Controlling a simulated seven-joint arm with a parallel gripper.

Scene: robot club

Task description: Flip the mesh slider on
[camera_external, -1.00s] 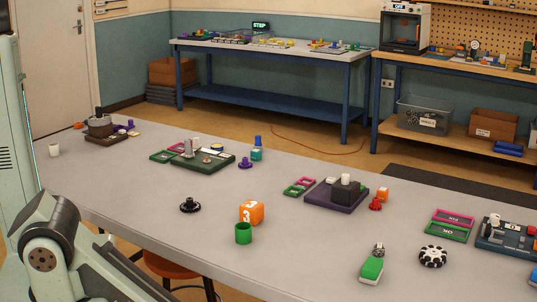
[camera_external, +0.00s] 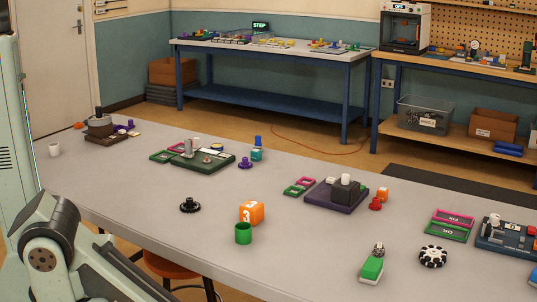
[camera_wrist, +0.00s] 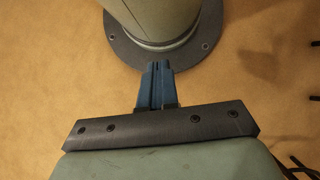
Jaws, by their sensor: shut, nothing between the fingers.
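No part in view can be read as the mesh slider; the labels are too small. Candidate devices stand on the long grey table in the external view: a dark green base with a pale cylinder (camera_external: 215,165), a purple base with a black block (camera_external: 325,200), a brown base with a dark knob (camera_external: 105,138), and a blue board (camera_external: 507,240) cut off at the right edge. My gripper (camera_wrist: 157,68) shows in the wrist view with its blue fingers together and empty, above the tan floor by a round bolted base plate. The external view does not show the gripper.
The table (camera_external: 310,245) also holds an orange numbered cube (camera_external: 251,212), a green cup (camera_external: 243,234), a black knob (camera_external: 190,206), a green-and-white block (camera_external: 371,270) and a black-and-white wheel (camera_external: 433,257). An orange stool (camera_external: 170,268) stands by the near edge. The table's left front is clear.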

